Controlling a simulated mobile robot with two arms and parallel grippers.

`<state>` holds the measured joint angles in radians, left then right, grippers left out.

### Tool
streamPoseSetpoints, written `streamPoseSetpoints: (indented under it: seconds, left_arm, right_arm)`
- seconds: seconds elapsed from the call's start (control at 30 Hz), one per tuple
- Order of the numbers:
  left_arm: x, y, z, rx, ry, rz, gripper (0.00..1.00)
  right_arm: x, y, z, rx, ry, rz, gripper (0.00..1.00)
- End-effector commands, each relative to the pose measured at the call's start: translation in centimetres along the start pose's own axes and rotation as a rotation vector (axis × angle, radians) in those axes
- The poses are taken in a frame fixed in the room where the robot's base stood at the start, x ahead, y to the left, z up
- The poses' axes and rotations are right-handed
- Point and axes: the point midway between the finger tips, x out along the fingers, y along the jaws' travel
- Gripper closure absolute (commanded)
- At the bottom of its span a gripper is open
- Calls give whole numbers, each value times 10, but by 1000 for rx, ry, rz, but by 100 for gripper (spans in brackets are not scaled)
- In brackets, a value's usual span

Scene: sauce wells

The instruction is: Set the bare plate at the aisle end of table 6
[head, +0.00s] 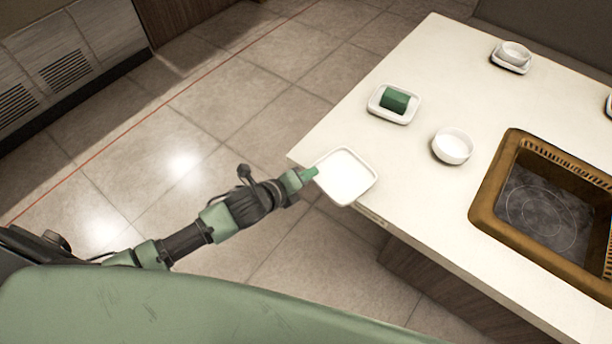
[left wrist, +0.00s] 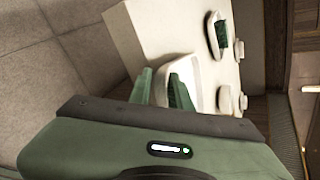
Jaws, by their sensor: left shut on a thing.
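A bare white square plate (head: 346,178) is at the near left corner of the white table (head: 440,70). My left gripper (head: 308,175) is shut on the plate's left edge. In the left wrist view the plate (left wrist: 187,68) shows beyond the two green fingers (left wrist: 160,88). The plate appears level and empty. It overlaps the table's corner and near edge, and I cannot tell whether it rests on the top or is held just above it. My right gripper is not in view.
Behind the plate, a small white plate holds a dark green roll (head: 395,100). A white bowl (head: 452,146) stands to the right, left of a wood-framed grill well (head: 540,200). Another bowl on a plate (head: 513,54) stands farther back. Tiled floor lies open on the left.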

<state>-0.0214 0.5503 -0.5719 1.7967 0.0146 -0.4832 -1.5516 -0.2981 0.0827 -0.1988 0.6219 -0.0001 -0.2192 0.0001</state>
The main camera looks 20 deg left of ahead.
Motion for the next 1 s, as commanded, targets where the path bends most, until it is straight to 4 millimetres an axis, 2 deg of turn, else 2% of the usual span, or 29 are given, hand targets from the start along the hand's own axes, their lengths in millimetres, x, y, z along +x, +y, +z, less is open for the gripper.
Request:
streamPoseSetpoints:
  seconds: [0.2, 0.23, 0.3, 0.67, 0.77, 1.0]
  left_arm:
    - [1, 4, -2, 3, 1, 7, 100]
    - [1, 5, -2, 4, 2, 9, 75]
    - [1, 5, -2, 4, 2, 9, 58]
    - [-2, 4, -1, 4, 1, 7, 58]
    - [-13, 5, -1, 5, 1, 8, 58]
    - [-62, 4, -2, 5, 4, 8, 58]
  right_arm:
    - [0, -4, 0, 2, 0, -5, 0]
    - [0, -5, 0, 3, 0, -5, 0]
    - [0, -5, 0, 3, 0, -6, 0]
    - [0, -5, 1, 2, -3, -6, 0]
    - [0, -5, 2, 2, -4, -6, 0]
    - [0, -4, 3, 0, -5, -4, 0]
